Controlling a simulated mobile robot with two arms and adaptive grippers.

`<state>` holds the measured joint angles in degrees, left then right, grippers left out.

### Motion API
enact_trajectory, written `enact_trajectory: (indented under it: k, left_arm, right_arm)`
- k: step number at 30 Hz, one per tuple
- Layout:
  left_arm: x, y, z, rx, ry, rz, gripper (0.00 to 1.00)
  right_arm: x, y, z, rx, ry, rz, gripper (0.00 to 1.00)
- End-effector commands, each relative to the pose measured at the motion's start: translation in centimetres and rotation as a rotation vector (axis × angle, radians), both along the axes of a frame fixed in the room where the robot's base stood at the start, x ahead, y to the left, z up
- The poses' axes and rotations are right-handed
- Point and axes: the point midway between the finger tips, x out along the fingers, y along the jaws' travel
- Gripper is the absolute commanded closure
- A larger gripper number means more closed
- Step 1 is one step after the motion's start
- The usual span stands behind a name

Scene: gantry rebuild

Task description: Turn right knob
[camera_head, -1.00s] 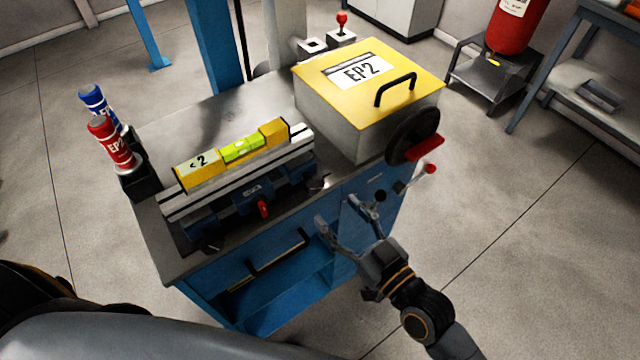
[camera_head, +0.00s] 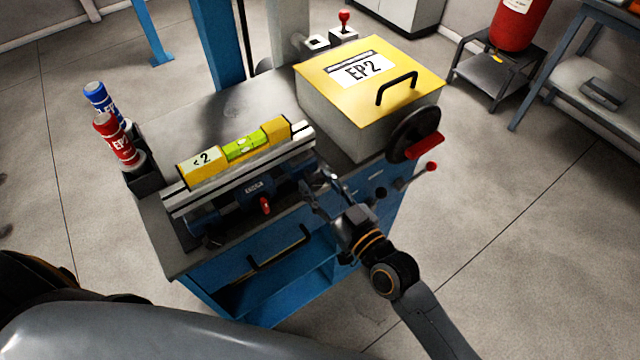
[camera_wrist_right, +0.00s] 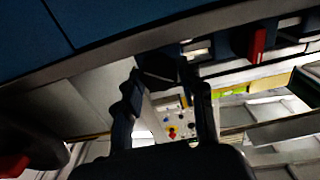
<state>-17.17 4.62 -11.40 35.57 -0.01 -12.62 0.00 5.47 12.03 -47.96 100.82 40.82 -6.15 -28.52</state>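A blue vise-like fixture (camera_head: 255,188) with a small red handle (camera_head: 265,205) sits on the bench's front edge under a grey rail. The red handle also shows in the right wrist view (camera_wrist_right: 257,45). My right gripper (camera_head: 316,178) is at the fixture's right end, fingers spread. In the right wrist view, a dark block-like part (camera_wrist_right: 160,64), perhaps a knob, lies at the fingertips; whether they touch it I cannot tell. The fingers cover much of that end in the head view. My left gripper is not in view.
A yellow-topped box (camera_head: 370,75) with a black handwheel (camera_head: 415,132) stands right of the fixture. A red-tipped lever (camera_head: 430,167) sticks out below it. A yellow level (camera_head: 203,166) lies on the rail. Red (camera_head: 117,140) and blue (camera_head: 100,100) cans stand left.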

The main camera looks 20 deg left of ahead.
Motion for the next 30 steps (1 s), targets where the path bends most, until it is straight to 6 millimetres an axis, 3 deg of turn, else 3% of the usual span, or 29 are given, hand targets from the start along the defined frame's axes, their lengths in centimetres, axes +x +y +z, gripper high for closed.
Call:
enact_trajectory:
  k: [2,7,17,27,28,30]
  left_arm:
    - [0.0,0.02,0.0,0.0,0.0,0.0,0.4]
    - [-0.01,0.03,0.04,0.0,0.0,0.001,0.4]
    - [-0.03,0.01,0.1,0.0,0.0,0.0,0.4]
    - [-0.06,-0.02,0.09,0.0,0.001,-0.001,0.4]
    - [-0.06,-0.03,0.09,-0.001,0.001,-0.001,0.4]
    - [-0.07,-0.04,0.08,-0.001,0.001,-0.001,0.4]
  right_arm:
    - [0.0,-0.02,-0.01,0.0,0.0,0.0,0.93]
    - [0.02,-0.04,0.0,0.027,0.035,0.0,0.93]
    - [0.12,-0.12,-0.03,0.221,0.284,0.0,0.93]
    - [0.13,-0.13,-0.03,0.237,0.304,0.0,0.93]
    - [0.13,-0.13,-0.03,0.237,0.304,0.0,0.55]
    - [0.13,-0.13,-0.03,0.236,0.303,0.0,0.41]
